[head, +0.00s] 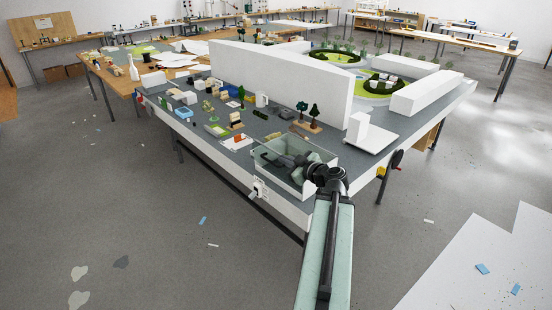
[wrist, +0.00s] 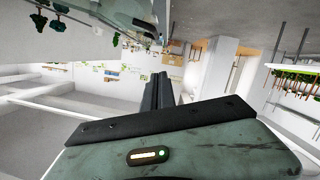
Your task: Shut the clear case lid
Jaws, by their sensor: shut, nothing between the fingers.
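The clear case (head: 318,153) stands at the near corner of the grey model table, with pale see-through walls. I cannot clearly make out its lid or the lid's angle, as my arm covers part of the case. My gripper (head: 266,155) reaches leftward over or into the case from the wrist at its right side. I cannot tell whether it touches a wall. In the wrist view my gripper (wrist: 160,78) has its dark fingers close together, with nothing seen between them.
A long white wall block (head: 275,85) stands behind the case. A white L-shaped block (head: 368,133) is to its right. Small model trees (head: 314,112) and an orange-and-white card (head: 236,141) lie nearby. The floor (head: 130,220) left of the table is mostly clear.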

